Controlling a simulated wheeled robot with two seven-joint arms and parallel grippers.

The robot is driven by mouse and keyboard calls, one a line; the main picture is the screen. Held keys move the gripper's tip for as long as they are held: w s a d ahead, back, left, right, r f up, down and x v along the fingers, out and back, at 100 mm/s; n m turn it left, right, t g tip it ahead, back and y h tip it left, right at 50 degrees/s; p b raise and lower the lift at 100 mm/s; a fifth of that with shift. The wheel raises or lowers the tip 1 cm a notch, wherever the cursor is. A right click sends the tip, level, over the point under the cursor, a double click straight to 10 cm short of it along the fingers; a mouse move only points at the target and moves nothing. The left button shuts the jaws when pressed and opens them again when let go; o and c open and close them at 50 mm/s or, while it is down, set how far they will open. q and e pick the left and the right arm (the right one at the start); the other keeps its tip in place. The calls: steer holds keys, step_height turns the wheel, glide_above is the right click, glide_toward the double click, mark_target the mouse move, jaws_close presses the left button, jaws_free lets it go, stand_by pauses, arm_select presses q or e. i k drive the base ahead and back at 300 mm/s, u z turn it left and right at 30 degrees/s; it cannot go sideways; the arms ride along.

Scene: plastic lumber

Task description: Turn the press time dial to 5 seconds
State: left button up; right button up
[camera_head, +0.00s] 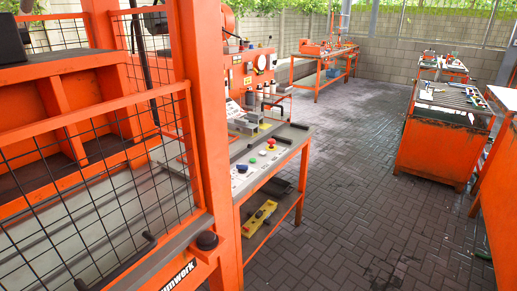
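Neither of my grippers is in the head view. A pale control panel (256,160) lies on top of an orange bench at the centre left. It carries several small round controls, including a red one (271,142) and a blue one (242,168). An upright orange panel (247,70) behind the bench carries round gauges (262,62) and small knobs. I cannot tell which control is the press time dial, and no setting is readable at this size.
An orange frame with a mesh guard (95,190) fills the left foreground and hides part of the machine behind it. A yellow box (259,218) sits on the bench's lower shelf. An orange cabinet (436,153) stands at the right. The paved floor (350,180) between them is clear.

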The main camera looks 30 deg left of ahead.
mark_target(242, 169)
steer(key=i, duration=2.1)
steer(key=u, duration=3.25)
